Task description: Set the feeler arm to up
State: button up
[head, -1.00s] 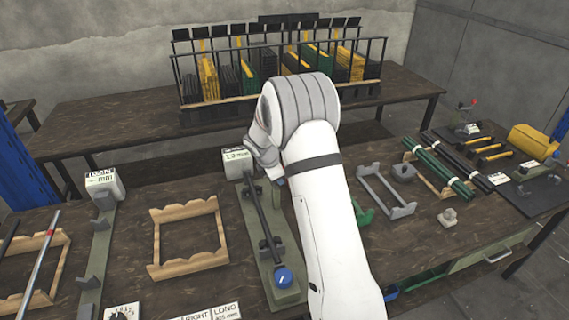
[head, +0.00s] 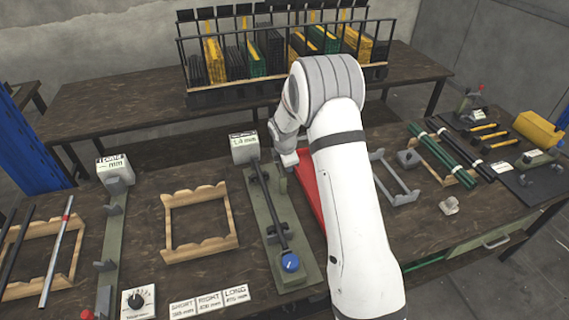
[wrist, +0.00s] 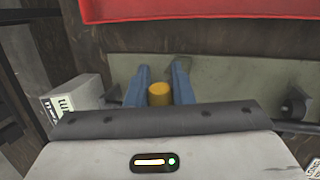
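A long green gauge stand (head: 262,217) lies on the bench, with a readout box (head: 244,147) at its far end, a dark rod along it and a blue knob (head: 290,262) at its near end. My gripper (head: 284,165) is low at the stand's far right side, partly hidden by my wrist. In the wrist view, my blue fingers (wrist: 160,82) flank a yellow cylindrical knob (wrist: 159,95) over the green stand, with no clear gap between. The yellow knob seems to be the feeler arm's end; the rest of the arm is hidden.
A red tray (head: 312,188) lies right of the stand, partly under my arm. A wooden frame (head: 200,255) and a second stand (head: 113,225) are to the left. A grey cradle (head: 393,180) and green bars (head: 443,160) are to the right.

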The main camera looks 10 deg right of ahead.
jog(key=shift+o, duration=1.4)
jog(key=shift+f, duration=0.1)
jog(key=shift+o, duration=0.7)
jog(key=shift+a, duration=0.1)
jog(key=b+v, duration=0.1)
jog(key=v, duration=0.6)
jog(key=shift+r, duration=0.4)
jog(key=shift+s, duration=0.15)
